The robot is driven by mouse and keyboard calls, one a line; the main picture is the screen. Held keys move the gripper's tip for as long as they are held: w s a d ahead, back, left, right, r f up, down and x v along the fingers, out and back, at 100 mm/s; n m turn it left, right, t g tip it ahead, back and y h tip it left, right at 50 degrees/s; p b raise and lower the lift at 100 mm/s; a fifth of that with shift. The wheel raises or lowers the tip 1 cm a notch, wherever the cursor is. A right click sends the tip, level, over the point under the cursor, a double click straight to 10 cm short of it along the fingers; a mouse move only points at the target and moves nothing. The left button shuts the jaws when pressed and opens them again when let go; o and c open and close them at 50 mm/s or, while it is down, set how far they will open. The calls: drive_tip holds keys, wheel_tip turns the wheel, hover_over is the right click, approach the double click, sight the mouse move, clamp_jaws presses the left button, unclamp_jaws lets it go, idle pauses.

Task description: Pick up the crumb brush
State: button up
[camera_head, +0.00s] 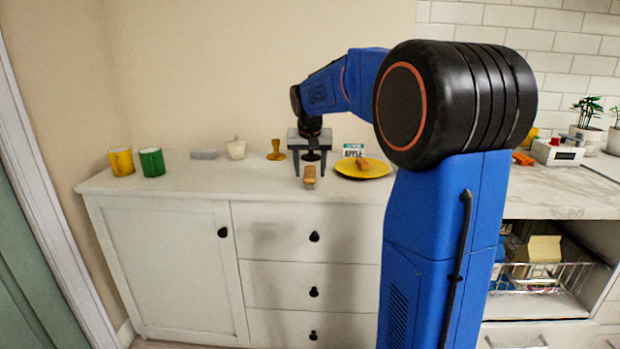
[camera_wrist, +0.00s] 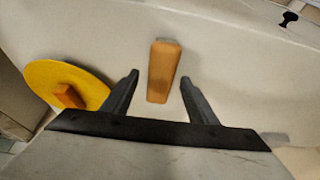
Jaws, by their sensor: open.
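The crumb brush looks to be the small wooden block-shaped item (camera_head: 309,176) on the white cabinet top, close to its front edge; I see no bristles. In the wrist view the same wooden item (camera_wrist: 163,70) lies lengthwise, between and a little beyond my fingertips. My gripper (camera_head: 310,172) points down over the cabinet top with its fingers apart. In the wrist view my gripper (camera_wrist: 158,84) is open and empty, with one finger on each side of the item and a gap on both sides.
A yellow plate (camera_head: 347,170) with a brown piece (camera_head: 362,163) on it sits close on the right. Behind are an apple-labelled box (camera_head: 353,149), a yellow stamp-shaped item (camera_head: 276,151) and a white pot (camera_head: 236,149). Yellow (camera_head: 121,161) and green (camera_head: 152,162) cups stand left.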

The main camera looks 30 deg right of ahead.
drive_tip(key=shift+x, duration=0.8)
drive_tip(key=shift+f, duration=0.15)
drive_tip(key=shift+c, duration=0.7)
drive_tip(key=c, duration=1)
